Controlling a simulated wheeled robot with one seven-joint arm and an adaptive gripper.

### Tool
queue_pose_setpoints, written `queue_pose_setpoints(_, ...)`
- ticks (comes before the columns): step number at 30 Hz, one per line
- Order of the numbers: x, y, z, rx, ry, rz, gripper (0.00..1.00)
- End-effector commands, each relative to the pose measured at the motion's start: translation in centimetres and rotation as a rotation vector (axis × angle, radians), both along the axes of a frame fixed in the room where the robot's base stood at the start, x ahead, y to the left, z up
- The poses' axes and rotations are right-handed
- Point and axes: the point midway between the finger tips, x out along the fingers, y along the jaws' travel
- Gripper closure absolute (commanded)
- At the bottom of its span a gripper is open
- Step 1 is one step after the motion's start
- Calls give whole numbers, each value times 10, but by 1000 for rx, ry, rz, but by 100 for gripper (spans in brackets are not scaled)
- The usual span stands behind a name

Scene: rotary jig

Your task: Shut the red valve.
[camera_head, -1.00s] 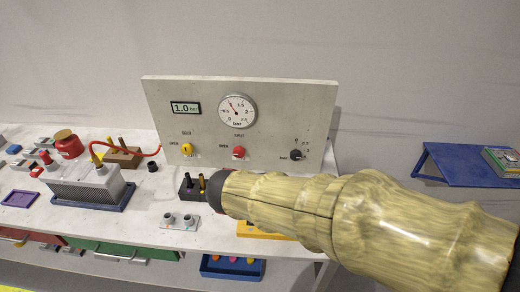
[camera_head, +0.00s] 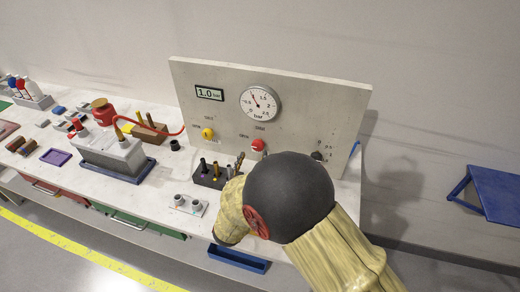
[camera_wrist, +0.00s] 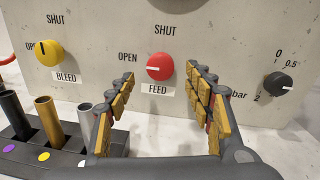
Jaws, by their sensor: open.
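The red valve (camera_wrist: 160,67) is a round knob on the upright grey panel, labelled FEED below. OPEN is printed to its left and SHUT above it. Its white mark lies level, toward OPEN. It also shows in the head view (camera_head: 258,145). My gripper (camera_wrist: 160,74) is open and empty, its yellow-padded fingers reaching toward the panel. In the wrist view, the knob appears between the fingertips, near their upper ends. I see no contact. In the head view my arm hides most of the gripper.
A yellow BLEED knob (camera_wrist: 48,53) is left of the red valve and a black dial (camera_wrist: 278,84) right. Below stands a dark holder (camera_head: 209,174) with upright rods, close to my gripper. A gauge (camera_head: 260,103) and a 1.0 bar display (camera_head: 209,94) are above.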

Motion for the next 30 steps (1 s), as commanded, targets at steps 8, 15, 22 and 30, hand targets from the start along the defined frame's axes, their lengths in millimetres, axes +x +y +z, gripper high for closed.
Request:
queue_pose_setpoints(8,39,-14,-1,3,-2,-4,48)
queue_pose_setpoints(15,51,-18,0,2,0,-3,48)
queue_pose_setpoints(22,51,-18,0,2,0,-3,49)
queue_pose_setpoints(30,51,-18,0,3,0,-3,64)
